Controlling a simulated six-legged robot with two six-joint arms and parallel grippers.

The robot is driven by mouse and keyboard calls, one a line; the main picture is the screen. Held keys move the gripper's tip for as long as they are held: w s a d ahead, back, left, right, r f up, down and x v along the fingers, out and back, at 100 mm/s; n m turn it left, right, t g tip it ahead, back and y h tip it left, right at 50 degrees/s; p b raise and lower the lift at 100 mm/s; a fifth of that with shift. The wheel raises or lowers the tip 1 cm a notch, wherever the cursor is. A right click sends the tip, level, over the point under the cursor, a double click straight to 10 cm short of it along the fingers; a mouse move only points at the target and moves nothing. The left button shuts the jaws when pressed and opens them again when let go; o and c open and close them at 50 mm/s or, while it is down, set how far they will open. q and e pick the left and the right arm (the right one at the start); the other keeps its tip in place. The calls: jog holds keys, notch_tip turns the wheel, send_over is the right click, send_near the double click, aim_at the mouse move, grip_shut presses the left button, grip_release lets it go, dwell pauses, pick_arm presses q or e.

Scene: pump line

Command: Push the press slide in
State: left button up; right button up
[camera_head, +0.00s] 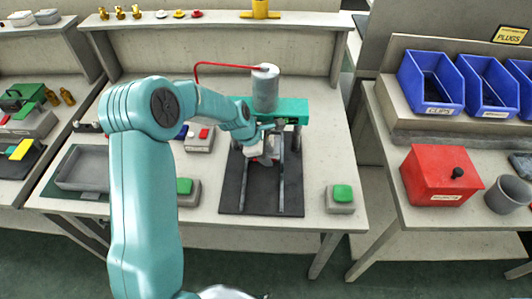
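The press stands at the middle of the workbench. It has a grey cylinder (265,90) on a teal-green crosspiece (293,107), over a black base plate (237,185) with two metal rails (281,185) running toward me. A pale block with a little red (263,158), perhaps the press slide, shows between the rails under the crosspiece. My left arm reaches in from the left, and my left gripper (262,136) is at the front of the press, just above this block. I cannot tell whether it touches the block or how its fingers stand. My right gripper is not in view.
Green button boxes stand left (187,188) and right (342,195) of the base plate. A box with a red switch (200,137) and a grey tray (85,168) are further left. A red hose (220,64) runs to the cylinder. A red box (442,175) stands on the right table.

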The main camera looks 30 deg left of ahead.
pick_arm(q)
jog(key=v, duration=1.6)
jog(key=shift+b, duration=0.45)
jog(key=shift+s, duration=0.2)
